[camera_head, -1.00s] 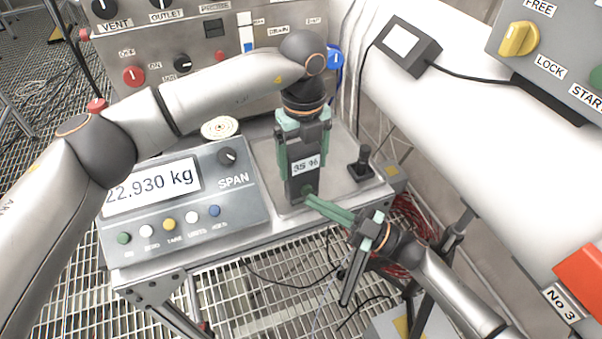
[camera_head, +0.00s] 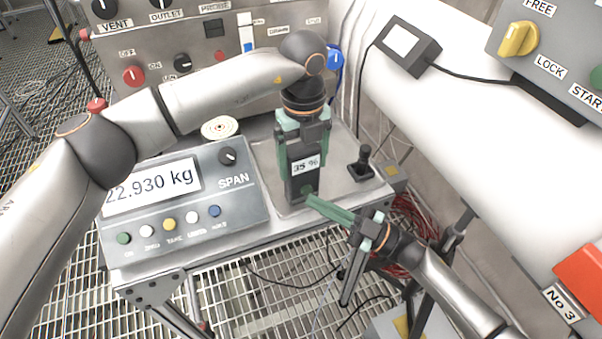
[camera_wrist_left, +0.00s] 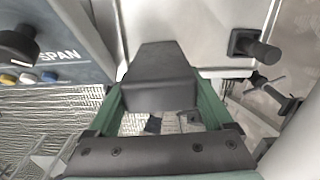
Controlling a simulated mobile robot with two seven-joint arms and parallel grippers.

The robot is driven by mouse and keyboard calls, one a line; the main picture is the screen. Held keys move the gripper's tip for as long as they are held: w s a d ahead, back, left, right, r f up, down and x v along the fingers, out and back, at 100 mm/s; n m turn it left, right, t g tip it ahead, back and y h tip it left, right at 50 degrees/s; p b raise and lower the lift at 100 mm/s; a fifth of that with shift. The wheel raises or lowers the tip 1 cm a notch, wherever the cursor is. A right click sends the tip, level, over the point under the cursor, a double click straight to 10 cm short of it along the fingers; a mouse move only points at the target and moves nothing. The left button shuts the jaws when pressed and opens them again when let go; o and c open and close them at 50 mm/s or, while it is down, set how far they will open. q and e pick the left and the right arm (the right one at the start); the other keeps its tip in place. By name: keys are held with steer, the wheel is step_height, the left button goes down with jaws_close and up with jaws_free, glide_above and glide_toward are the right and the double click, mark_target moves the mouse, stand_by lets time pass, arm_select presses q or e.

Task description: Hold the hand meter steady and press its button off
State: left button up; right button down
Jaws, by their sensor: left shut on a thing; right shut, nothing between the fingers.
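The hand meter (camera_head: 302,176) is a dark upright block with a white display reading 35 % and a small green button (camera_head: 307,188) low on its front. It stands on the bench plate. My left gripper (camera_head: 303,150) comes down from above and is shut on it, one green finger on each side. In the left wrist view the meter's dark top (camera_wrist_left: 160,75) sits between the fingers. My right gripper (camera_head: 312,203) is shut and empty, its green fingertips just below and right of the button, apparently clear of it.
A scale panel (camera_head: 235,205) reading 22.930 kg, with a SPAN knob and several coloured buttons, stands left of the meter. A small black joystick (camera_head: 362,165) stands to the right. A large white pipe (camera_head: 450,130) runs along the right. Grating lies below the bench.

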stand_by(0.4)
steer(key=shift+w+a, duration=0.2)
steer(key=shift+w, duration=0.2)
steer(key=shift+s, duration=0.1)
steer(key=shift+s+d, duration=0.2)
steer(key=shift+s, duration=0.1)
steer(key=s+d, duration=0.2)
steer(key=s, duration=0.3)
steer(key=shift+s+d, duration=0.2)
steer(key=shift+d, duration=0.15)
stand_by(0.4)
stand_by(0.4)
arm_select(q)
steer(key=o, duration=1.3)
